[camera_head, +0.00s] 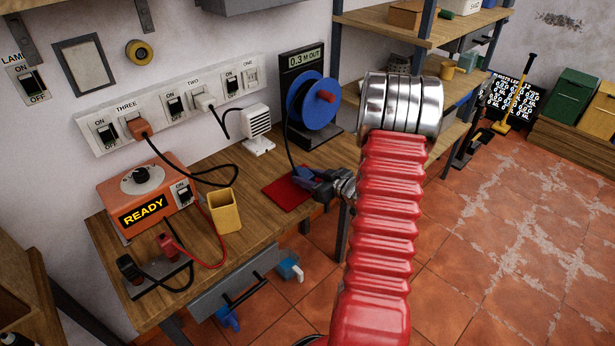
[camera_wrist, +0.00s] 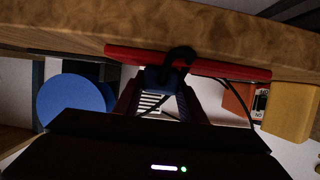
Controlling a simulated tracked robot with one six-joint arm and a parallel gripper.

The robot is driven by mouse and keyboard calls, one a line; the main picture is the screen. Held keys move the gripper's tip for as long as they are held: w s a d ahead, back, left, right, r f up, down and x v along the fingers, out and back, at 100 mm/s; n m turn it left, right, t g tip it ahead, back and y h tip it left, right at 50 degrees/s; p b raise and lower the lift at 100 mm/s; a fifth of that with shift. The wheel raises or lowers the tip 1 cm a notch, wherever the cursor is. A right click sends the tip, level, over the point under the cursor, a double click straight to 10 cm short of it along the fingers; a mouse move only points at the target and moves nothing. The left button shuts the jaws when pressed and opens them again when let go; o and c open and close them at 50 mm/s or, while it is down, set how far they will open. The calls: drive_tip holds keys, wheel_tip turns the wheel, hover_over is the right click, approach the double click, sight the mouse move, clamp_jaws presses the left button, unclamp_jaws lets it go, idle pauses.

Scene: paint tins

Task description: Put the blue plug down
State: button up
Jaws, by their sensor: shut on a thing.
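The blue plug (camera_head: 303,173) is at the tip of my gripper (camera_head: 317,183), at the right side of the red mat (camera_head: 283,196) on the workbench. A dark cable runs from it up to the blue reel (camera_head: 318,102). In the wrist view the blue plug (camera_wrist: 155,79) sits between the two fingers of my gripper (camera_wrist: 160,92), with a black cable loop over it. The red mat (camera_wrist: 225,68) shows edge-on just beyond it. My gripper is shut on the plug. I cannot tell whether the plug touches the mat.
The reel's stand has a display reading 0.3 M OUT. A white vented box (camera_head: 257,128), a yellow cup (camera_head: 224,211) and an orange box reading READY (camera_head: 148,194) stand on the workbench (camera_head: 262,215). A socket strip (camera_head: 170,103) is on the wall.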

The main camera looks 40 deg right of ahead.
drive_tip(key=o, duration=1.2)
drive_tip(key=shift+f, duration=0.1)
drive_tip(key=shift+s+d+r, duration=0.1)
drive_tip(key=shift+s+r, duration=0.2)
drive_tip(key=shift+s, duration=0.1)
drive_tip(key=v, duration=1.1)
